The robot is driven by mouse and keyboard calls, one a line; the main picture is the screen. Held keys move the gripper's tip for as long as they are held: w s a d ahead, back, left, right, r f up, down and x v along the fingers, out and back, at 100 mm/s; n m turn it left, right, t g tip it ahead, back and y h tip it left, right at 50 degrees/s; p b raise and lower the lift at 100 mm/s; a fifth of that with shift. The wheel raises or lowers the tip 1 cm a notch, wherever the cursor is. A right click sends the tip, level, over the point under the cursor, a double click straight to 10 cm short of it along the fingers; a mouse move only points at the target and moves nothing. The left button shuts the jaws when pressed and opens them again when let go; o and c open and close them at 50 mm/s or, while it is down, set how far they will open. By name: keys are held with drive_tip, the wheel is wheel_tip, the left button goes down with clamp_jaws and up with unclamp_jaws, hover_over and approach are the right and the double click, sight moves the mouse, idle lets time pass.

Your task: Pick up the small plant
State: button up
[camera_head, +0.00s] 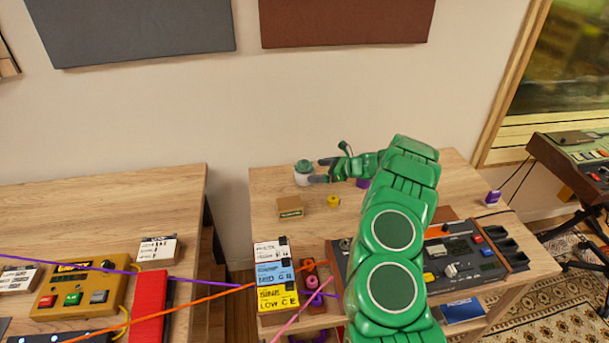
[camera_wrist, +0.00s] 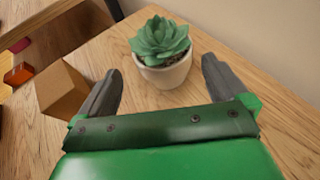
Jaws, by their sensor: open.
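The small plant (camera_wrist: 160,45) is a green succulent in a round white pot, upright on the wooden table. It shows in the head view (camera_head: 304,172) near the back of the right table, against the wall side. My gripper (camera_wrist: 160,88) is open, with its two dark fingers spread to either side and the pot just ahead, between them in the wrist view. In the head view my gripper (camera_head: 318,171) points left at the plant from its right. The fingers do not appear to touch the pot.
A cardboard-brown box (camera_wrist: 64,88) stands close to the left finger; it also shows in the head view (camera_head: 290,207). A yellow knob-like item (camera_head: 333,201) is beside it. Several stacked boxes (camera_head: 275,273) and audio gear (camera_head: 462,262) fill the table's front. The wall is behind.

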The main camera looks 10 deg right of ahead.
sight(311, 169)
drive_tip(key=shift+x, duration=3.6)
drive_tip(key=shift+w+d+r, duration=0.15)
drive_tip(key=shift+w, duration=0.05)
drive_tip(key=c, duration=1)
